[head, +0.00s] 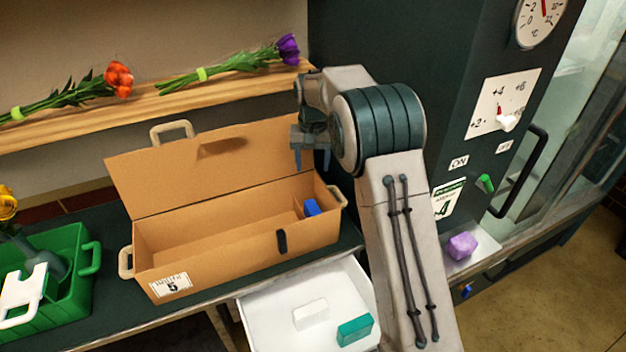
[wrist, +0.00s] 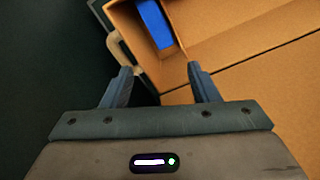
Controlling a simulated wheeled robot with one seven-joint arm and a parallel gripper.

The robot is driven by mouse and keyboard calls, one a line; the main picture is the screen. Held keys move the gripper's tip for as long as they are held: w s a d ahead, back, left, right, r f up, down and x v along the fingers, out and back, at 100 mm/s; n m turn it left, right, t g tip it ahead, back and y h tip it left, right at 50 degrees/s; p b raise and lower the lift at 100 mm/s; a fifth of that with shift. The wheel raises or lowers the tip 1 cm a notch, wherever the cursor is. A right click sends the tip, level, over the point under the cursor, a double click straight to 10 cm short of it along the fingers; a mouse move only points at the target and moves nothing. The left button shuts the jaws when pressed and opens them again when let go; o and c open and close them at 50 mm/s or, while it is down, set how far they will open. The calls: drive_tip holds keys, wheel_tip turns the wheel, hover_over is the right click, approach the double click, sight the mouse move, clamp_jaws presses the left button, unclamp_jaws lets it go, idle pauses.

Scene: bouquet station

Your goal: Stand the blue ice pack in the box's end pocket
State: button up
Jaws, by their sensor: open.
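The blue ice pack (head: 312,207) is inside the right end of the open cardboard box (head: 205,238), in the end pocket behind a low divider. In the wrist view the ice pack (wrist: 154,24) lies between the box's end wall and the divider, its lower part hidden. My gripper (head: 311,160) is above the right end of the box, in front of the raised lid. In the wrist view my gripper (wrist: 160,77) has its fingers spread and empty, apart from the ice pack.
A white drawer (head: 268,312) stands open below, with a white block (head: 311,314) and a teal block (head: 355,330). A green crate (head: 75,310) is at the left. A purple block (head: 461,245) rests on a ledge at the right. Flowers lie on the shelf (head: 160,108) behind.

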drive_tip(key=shift+r, duration=1.75)
drive_tip(key=s+d+r+t, duration=0.1)
drive_tip(key=s+d+r, duration=0.35)
drive_tip(key=s, duration=0.45)
drive_tip(key=s+d+r+t, duration=0.1)
drive_tip(key=s+d+r, duration=0.35)
drive_tip(key=s, duration=0.35)
drive_tip(key=s+d+f+t, duration=0.1)
drive_tip(key=s+d+f, duration=0.1)
drive_tip(key=s, duration=0.7)
drive_tip(key=s+d+f, duration=0.2)
drive_tip(key=s, duration=0.7)
drive_tip(key=shift+s+d+t, duration=0.15)
drive_tip(key=shift+s+t, duration=0.2)
drive_tip(key=shift+t, duration=0.05)
